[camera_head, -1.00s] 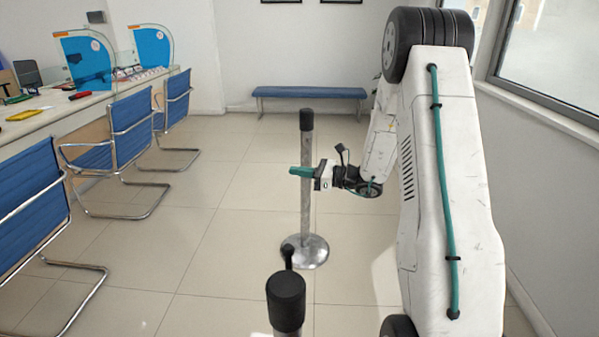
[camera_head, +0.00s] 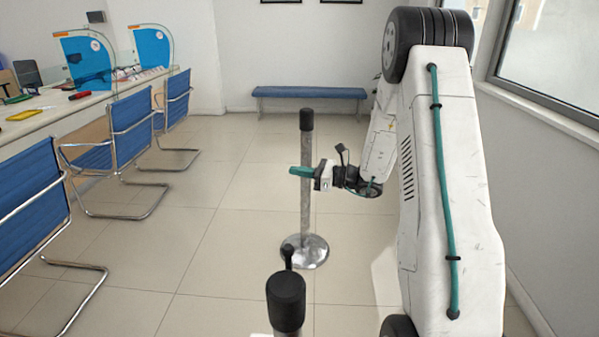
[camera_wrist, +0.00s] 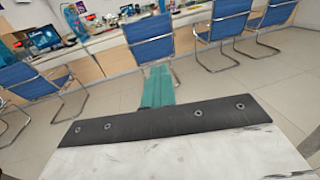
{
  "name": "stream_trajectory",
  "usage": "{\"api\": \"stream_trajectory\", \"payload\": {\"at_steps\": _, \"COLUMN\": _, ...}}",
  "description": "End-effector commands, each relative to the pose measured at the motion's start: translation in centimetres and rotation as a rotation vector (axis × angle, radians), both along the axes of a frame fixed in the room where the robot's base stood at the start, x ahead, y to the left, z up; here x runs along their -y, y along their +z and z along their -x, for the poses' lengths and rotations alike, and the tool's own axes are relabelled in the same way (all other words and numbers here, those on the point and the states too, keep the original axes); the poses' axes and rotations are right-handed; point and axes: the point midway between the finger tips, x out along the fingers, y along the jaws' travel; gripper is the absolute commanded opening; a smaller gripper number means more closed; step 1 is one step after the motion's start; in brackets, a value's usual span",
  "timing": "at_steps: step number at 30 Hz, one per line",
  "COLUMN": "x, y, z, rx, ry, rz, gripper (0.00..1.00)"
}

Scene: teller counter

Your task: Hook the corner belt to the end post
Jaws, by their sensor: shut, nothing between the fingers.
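A grey post (camera_head: 306,190) with a black cap and a round metal base stands upright on the floor ahead. A second post with a black cap (camera_head: 286,300) stands close in front, its lower part cut off by the frame's edge. A small dark stub (camera_head: 287,254) shows behind its cap. My gripper (camera_head: 301,171) has green fingers, shut and empty, in front of the far post in the head view. I cannot tell whether they touch it. The shut fingers also show in the wrist view (camera_wrist: 158,88), pointing toward the chairs. I cannot make out a belt.
Blue chairs (camera_head: 132,130) with metal frames line the teller counter (camera_head: 60,112) on the left. A blue bench (camera_head: 309,92) stands at the back wall. Tiled floor is clear between the chairs and the posts. A windowed wall (camera_head: 545,150) closes the right side.

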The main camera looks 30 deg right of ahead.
Motion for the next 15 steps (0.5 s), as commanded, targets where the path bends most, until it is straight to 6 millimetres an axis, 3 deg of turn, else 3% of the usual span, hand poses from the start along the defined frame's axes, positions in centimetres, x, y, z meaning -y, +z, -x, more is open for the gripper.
{"api": "stream_trajectory", "payload": {"at_steps": 3, "x": 0.00, "y": 0.00, "z": 0.00, "rx": 0.000, "ry": 0.000, "rz": 0.000, "gripper": 0.04}}
{"api": "stream_trajectory", "payload": {"at_steps": 6, "x": 0.00, "y": 0.00, "z": 0.00, "rx": 0.000, "ry": 0.000, "rz": 0.000, "gripper": 0.29}}
{"api": "stream_trajectory", "payload": {"at_steps": 15, "x": 0.14, "y": 0.00, "z": 0.13, "rx": 0.000, "ry": -0.001, "rz": 0.000, "gripper": 0.29}}
